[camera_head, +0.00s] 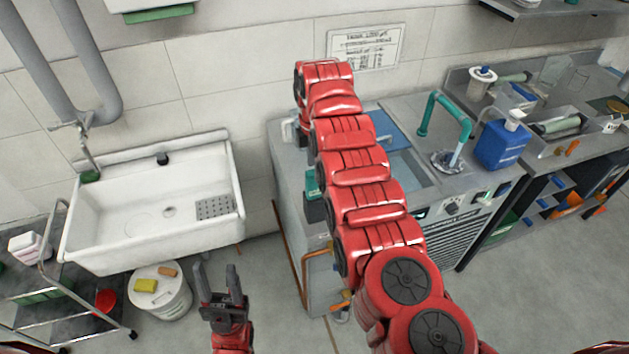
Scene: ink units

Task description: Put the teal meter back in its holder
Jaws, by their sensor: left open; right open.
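A small teal object (311,182), which looks like the teal meter, shows just left of my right arm, at the near left part of the grey bench unit. A dark block (314,211) sits directly below it; I cannot tell whether this is the holder or part of the meter. My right arm covers whatever lies to their right. My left gripper (218,279) is open and empty, fingers pointing up, in front of the sink and well left of the teal object.
A white sink (148,206) is on the left, with a white bucket (160,292) below it and a cart (62,290) beside it. A blue jug (500,143) and a bent teal pipe (447,108) stand on the bench's right side. Floor between bucket and bench is mostly clear.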

